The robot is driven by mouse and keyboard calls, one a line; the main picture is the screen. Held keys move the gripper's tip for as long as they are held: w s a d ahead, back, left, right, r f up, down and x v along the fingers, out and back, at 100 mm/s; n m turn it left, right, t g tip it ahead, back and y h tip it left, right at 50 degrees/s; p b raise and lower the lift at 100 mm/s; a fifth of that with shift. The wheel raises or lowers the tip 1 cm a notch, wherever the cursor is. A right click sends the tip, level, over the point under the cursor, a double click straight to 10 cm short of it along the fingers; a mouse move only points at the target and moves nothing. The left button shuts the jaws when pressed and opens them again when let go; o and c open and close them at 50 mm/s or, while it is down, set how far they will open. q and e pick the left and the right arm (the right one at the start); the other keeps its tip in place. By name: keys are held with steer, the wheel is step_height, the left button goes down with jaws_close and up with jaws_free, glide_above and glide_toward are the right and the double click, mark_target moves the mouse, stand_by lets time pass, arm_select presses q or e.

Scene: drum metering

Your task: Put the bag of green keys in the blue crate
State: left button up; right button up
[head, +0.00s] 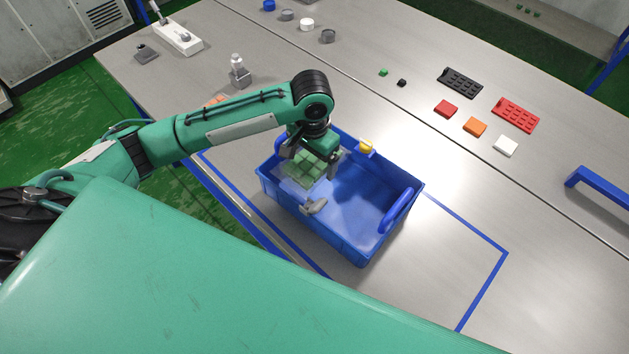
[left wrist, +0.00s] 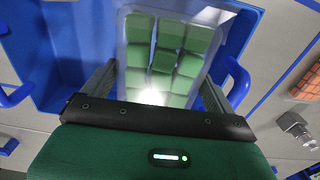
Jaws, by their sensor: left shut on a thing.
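The bag of green keys (head: 307,170) is a clear bag with several green square keys in it. My left gripper (head: 313,160) is shut on the bag and holds it over the left part of the blue crate (head: 349,249). In the left wrist view the bag (left wrist: 166,60) lies between the fingers, with the crate's blue wall (left wrist: 20,48) behind it. I cannot tell whether the bag touches the crate's floor. My right gripper is not in view.
A grey object (head: 315,206) is at the crate's near wall and a yellow one (head: 366,146) at its far wall. Black (head: 460,82) and red (head: 516,115) key pads lie at the right with loose keys. The table right of the crate, inside the blue outline, is clear.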

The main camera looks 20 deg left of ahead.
arm_select(q)
step_height(320, 180, down, 6)
steer(key=shift+r+p, duration=0.1)
steer(key=shift+p, duration=0.2)
steer(key=shift+f, duration=0.65)
step_height(320, 180, down, 4)
steer(key=shift+r+p, duration=0.25)
steer(key=shift+p, duration=0.05)
steer(key=shift+f, duration=0.3)
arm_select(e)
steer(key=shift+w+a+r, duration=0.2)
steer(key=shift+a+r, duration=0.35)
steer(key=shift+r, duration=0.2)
arm_select(q)
steer(key=shift+f, duration=0.1)
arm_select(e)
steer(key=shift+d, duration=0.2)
arm_select(q)
steer(key=o, duration=0.8)
